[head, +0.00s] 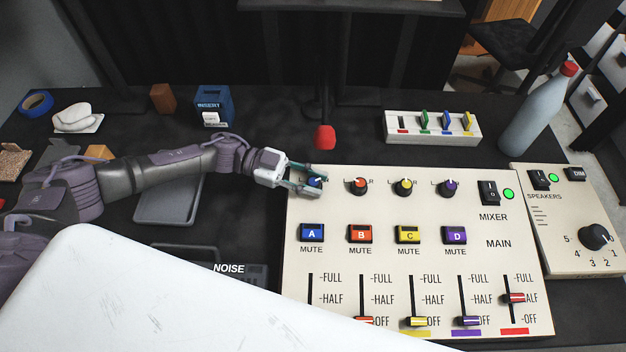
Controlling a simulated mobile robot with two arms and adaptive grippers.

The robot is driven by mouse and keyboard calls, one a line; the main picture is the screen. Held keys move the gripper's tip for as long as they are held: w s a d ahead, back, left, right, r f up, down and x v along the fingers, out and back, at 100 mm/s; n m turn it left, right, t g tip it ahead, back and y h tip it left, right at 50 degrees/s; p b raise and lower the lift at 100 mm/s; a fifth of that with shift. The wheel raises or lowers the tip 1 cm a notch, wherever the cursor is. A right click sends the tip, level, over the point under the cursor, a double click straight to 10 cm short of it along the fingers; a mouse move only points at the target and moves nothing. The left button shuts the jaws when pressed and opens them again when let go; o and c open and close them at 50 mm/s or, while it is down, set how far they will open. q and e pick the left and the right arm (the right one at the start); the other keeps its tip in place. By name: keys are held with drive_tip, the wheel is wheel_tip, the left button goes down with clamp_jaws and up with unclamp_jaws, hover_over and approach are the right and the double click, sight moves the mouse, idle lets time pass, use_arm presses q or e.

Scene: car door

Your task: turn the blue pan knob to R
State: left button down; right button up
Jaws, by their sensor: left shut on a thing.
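The blue pan knob (315,182) is at the top left of the cream mixer panel (380,205), leftmost in a row with red, yellow and purple knobs. My left gripper (312,181) reaches in from the left and is shut on the blue knob, with one finger above it and one below. The fingers hide part of the knob and the letters beside it, so I cannot tell where its pointer is. The red knob (359,187) stands free to the right, with L and R marked by it. My right gripper is not in view.
Yellow (404,187) and purple (448,188) knobs continue the row. Mute buttons, faders and a mixer switch (489,193) fill the panel. A speakers panel (570,225) and bottle (537,110) are at right.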

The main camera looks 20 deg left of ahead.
use_arm(q)
drive_tip(key=c, duration=0.8)
unclamp_jaws()
drive_tip(key=a, duration=0.4)
drive_tip(key=a+r, duration=0.1)
drive_tip(key=a, duration=0.7)
drive_tip(key=shift+s+r, duration=0.1)
drive_tip(key=shift+r, duration=0.2)
drive_tip(key=shift+d, duration=0.15)
